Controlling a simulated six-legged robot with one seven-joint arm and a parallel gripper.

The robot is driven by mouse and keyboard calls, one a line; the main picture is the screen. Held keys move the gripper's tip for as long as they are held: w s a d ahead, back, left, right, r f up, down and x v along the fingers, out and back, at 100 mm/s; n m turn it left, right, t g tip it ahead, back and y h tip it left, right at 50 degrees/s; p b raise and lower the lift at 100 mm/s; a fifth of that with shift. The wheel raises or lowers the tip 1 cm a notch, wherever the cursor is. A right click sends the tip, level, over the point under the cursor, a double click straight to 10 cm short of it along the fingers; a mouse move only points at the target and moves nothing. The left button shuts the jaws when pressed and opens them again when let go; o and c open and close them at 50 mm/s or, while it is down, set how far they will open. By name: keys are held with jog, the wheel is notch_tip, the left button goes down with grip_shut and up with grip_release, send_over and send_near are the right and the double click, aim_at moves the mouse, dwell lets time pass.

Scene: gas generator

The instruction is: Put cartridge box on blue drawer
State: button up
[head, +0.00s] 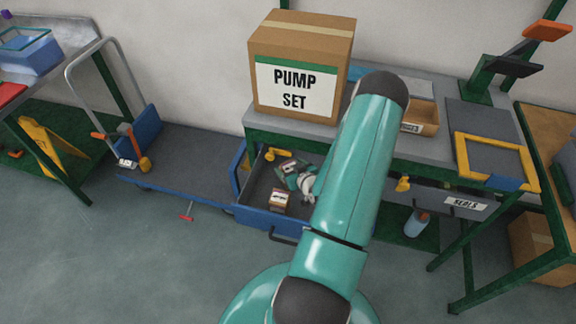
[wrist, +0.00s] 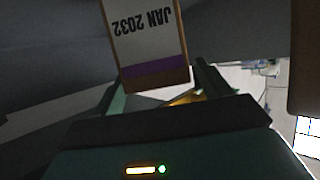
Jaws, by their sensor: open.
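The blue drawer (head: 262,217) is pulled out under the workbench, with a grey inside. A small brown box (head: 281,200) with a white label stands in it, near its front. In the wrist view a box (wrist: 146,42) with a white label, upside-down "JAN 2032" and a purple band is close ahead; I cannot tell for sure that it is the cartridge box or the same box. My gripper (wrist: 158,80) is open, one finger on each side of this box's near end. Contact cannot be told. My arm hides part of the drawer in the head view.
A large "PUMP SET" box (head: 300,66) stands on the bench above the drawer. A blue cart (head: 175,187) stands left of the drawer. Floor at the lower left is mostly clear.

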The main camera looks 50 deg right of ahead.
jog(key=v, duration=1)
jog(key=w+a+r+n+g, duration=0.2)
jog(key=w+r+n+g, duration=0.1)
jog(key=w+r, duration=0.7)
jog(key=w+a+r+g+y, duration=0.1)
jog(key=w+a+r+g, duration=0.1)
jog(key=a+r, duration=1.4)
jog(key=s+a+r+g+y, duration=0.1)
jog(key=s+a+r+y, duration=0.1)
jog(key=s+a+r, duration=0.4)
jog(key=s+a+r+n+y, duration=0.1)
jog(key=s+a+r, duration=0.4)
jog(key=a, duration=0.7)
jog(key=shift+s+r+g+y, duration=0.4)
jog(key=shift+s+y, duration=0.1)
jog(key=shift+s, duration=0.25)
